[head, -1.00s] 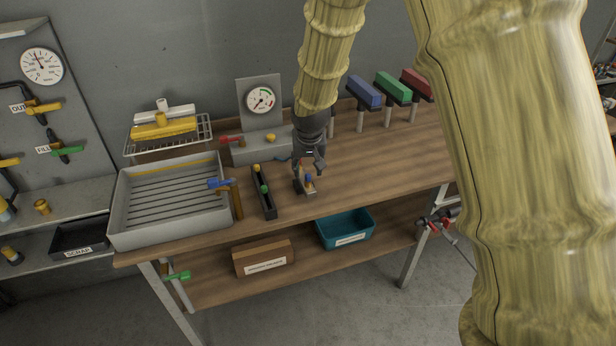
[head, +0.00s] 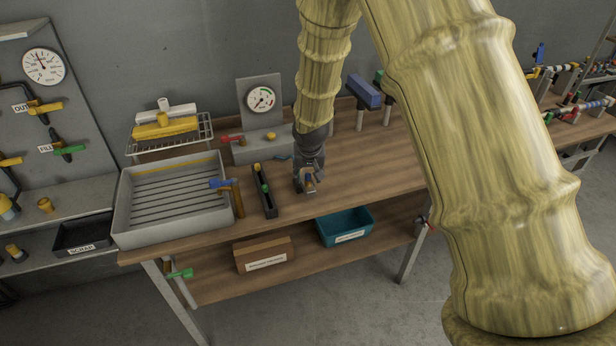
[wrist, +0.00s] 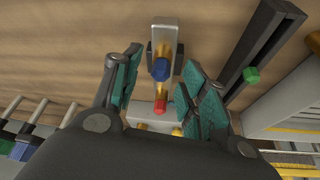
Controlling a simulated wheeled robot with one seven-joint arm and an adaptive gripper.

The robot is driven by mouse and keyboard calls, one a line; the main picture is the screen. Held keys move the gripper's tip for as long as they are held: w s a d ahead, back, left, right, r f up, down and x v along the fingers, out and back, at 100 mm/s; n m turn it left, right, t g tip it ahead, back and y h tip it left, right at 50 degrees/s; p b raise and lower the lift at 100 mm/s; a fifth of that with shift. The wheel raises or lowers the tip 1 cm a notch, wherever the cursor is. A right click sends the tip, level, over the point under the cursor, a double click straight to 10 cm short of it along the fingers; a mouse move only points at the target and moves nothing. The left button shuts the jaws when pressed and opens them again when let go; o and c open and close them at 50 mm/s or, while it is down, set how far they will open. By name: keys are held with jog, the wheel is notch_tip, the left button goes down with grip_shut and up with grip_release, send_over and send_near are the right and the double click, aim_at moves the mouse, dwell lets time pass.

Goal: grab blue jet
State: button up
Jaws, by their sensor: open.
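The blue jet (wrist: 160,69) shows in the wrist view as a small faceted blue piece on a brass part, in a narrow grey holder (wrist: 165,32) on the wooden bench. My gripper (wrist: 160,84) is open, with a green-padded finger on each side. The blue jet lies between the finger lines, near the tips; no contact is visible. In the head view my gripper (head: 308,184) is down over the holder and mostly hides the jet. A red piece (wrist: 160,106) shows beyond the blue one in the wrist view; I cannot tell what it belongs to.
A dark rail (head: 264,192) with a yellow and a green piece stands left of my gripper. A gauge stand (head: 259,150) is behind.

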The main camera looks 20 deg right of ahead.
jog(key=c, duration=0.8)
jog(key=shift+r, duration=0.1)
